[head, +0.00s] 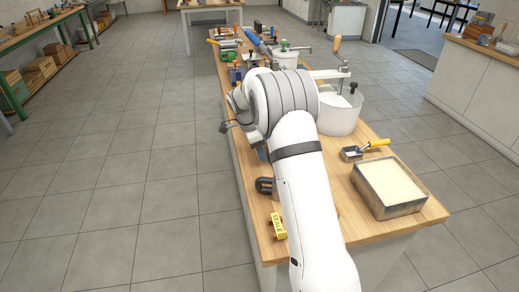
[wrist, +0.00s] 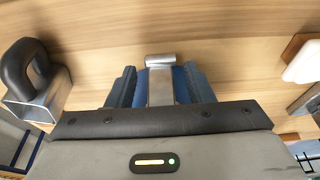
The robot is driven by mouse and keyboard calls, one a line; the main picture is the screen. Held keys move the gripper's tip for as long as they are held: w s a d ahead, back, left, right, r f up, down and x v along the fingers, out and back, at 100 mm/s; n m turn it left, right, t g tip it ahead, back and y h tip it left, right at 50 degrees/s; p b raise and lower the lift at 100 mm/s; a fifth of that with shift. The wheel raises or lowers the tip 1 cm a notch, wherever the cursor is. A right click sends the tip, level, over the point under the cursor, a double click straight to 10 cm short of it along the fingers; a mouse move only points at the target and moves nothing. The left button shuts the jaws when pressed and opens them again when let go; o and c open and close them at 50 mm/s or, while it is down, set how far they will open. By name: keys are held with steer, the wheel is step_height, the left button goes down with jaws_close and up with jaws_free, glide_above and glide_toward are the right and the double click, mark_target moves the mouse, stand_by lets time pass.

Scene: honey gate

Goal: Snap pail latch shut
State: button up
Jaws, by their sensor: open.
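In the wrist view, a flat metal strip with a rolled, round end (wrist: 160,62) stands between the fingers of my gripper (wrist: 160,74); it looks like a latch lever. A blue surface shows just behind it. The two dark blue fingers are apart, one on each side of the strip, with narrow gaps. The strip's lower part is hidden by my gripper body. In the head view my arm hides the gripper and this strip. A white pail (head: 340,115) with a metal arm on top stands right of my arm. I cannot tell whether the strip belongs to it.
A black-handled metal block (wrist: 42,85) lies left of the fingers. A white-topped item (wrist: 303,62) is at the right. On the wooden bench are a cream-filled tray (head: 388,184), a yellow-handled scoop (head: 365,149), a yellow tag (head: 278,226) and another white pail (head: 285,59).

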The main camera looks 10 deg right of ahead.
steer(key=shift+r, duration=0.15)
steer(key=v, duration=0.7)
steer(key=shift+r, duration=0.3)
steer(key=shift+a, duration=0.1)
